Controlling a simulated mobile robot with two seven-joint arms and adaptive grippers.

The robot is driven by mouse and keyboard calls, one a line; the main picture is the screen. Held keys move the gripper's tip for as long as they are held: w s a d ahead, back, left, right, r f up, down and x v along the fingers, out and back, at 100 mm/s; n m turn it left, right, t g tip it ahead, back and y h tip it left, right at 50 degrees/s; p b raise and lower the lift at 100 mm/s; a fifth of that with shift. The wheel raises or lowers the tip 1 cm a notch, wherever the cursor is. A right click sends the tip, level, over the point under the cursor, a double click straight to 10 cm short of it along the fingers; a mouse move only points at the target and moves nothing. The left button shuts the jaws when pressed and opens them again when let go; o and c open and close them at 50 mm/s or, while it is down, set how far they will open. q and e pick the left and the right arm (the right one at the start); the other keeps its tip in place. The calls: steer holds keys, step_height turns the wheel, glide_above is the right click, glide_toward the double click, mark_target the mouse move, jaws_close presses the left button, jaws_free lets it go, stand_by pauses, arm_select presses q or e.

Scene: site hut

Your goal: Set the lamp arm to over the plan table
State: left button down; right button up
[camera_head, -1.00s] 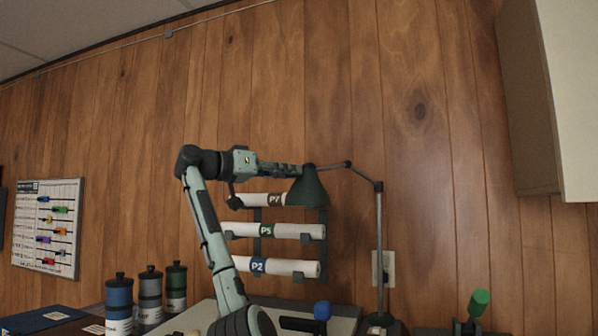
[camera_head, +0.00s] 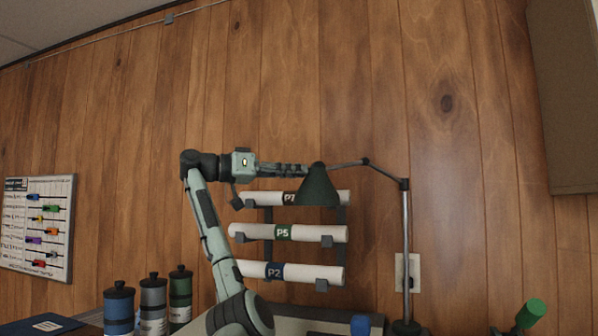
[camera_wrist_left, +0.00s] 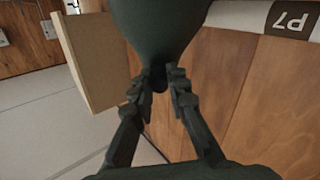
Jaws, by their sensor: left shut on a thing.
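The lamp has a dark green cone shade (camera_head: 319,188) on a jointed arm (camera_head: 383,171) and an upright pole (camera_head: 406,250) at the right. The shade hangs in front of the paper rolls. My left gripper (camera_head: 307,171) reaches in from the left and is shut on the top of the lamp shade. In the left wrist view the shade (camera_wrist_left: 166,30) fills the top middle, with the gripper's fingers (camera_wrist_left: 160,80) closed at its narrow neck. The plan table's pale top (camera_head: 290,326) shows only in part at the bottom edge. My right gripper is not in view.
Rolls marked P7 (camera_head: 262,198), P5 (camera_head: 262,232) and P2 (camera_head: 255,270) rest on a wall rack behind the shade. Three lidded canisters (camera_head: 152,303) stand at lower left. A green-handled thing (camera_head: 530,314) is at lower right. A wall cabinet (camera_head: 565,100) hangs at upper right.

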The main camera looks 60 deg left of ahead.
arm_select(q)
steer(key=shift+a+r, duration=0.1)
steer(key=shift+a, duration=0.05)
stand_by(0.3)
steer(key=c, duration=1.9)
jaws_free()
steer(key=shift+c, duration=0.2)
steer(key=o, duration=0.5)
steer(key=shift+w+a, duration=0.1)
steer(key=shift+w, duration=0.1)
steer(key=shift+c, duration=0.2)
steer(key=shift+s, duration=0.1)
steer(key=shift+s, duration=0.1)
steer(key=v, duration=1.1)
steer(key=shift+s, duration=0.35)
steer(key=shift+a, duration=0.1)
